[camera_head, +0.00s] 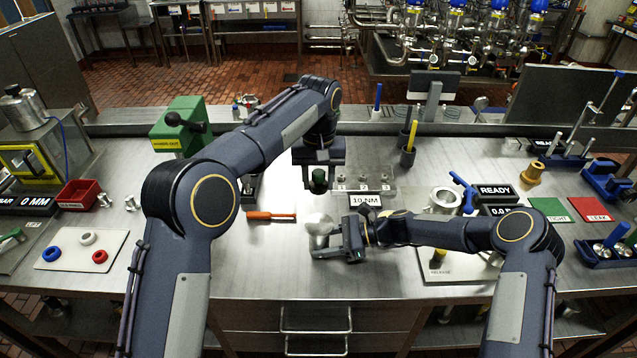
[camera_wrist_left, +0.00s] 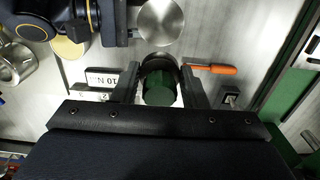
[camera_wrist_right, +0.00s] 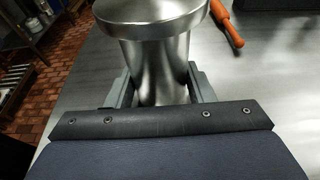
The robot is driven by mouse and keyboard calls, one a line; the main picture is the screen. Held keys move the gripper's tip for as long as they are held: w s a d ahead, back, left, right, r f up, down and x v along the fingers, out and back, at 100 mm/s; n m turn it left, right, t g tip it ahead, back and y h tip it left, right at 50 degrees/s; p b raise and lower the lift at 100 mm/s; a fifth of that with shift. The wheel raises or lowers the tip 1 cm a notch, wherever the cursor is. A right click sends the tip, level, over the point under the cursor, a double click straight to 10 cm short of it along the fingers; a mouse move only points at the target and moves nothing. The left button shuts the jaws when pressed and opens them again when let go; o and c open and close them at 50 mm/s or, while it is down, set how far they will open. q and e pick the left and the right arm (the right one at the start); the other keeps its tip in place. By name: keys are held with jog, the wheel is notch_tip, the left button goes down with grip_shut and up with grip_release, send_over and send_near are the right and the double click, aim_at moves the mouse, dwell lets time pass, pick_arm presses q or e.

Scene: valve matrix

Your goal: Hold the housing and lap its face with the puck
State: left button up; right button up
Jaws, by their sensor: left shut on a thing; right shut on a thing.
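The housing (camera_head: 319,226) is a shiny metal cylinder with a wide round flange on top. My right gripper (camera_head: 338,247) is shut on its body below the flange. In the right wrist view the housing (camera_wrist_right: 155,70) stands between the two fingers, flange up. My left gripper (camera_head: 318,186) is shut on a green, dark-rimmed piece that looks like the puck (camera_head: 318,176). In the left wrist view the puck (camera_wrist_left: 160,88) sits between the fingers, near the housing's bright round face (camera_wrist_left: 160,20). The puck is behind the housing in the head view and looks apart from it.
An orange-handled tool (camera_head: 270,215) lies left of the housing. A 10 NM display (camera_head: 365,200) and a clear block (camera_head: 362,180) with small metal parts stand right of the puck. A white plate (camera_head: 82,250) with coloured rings lies left. The front bench middle is clear.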

dwell(0.3)
jog(key=o, duration=0.9)
jog(key=shift+c, duration=0.2)
jog(key=shift+d, duration=0.1)
jog(key=v, duration=1.1)
jog(key=shift+d+r, duration=0.15)
jog(key=shift+d, duration=0.3)
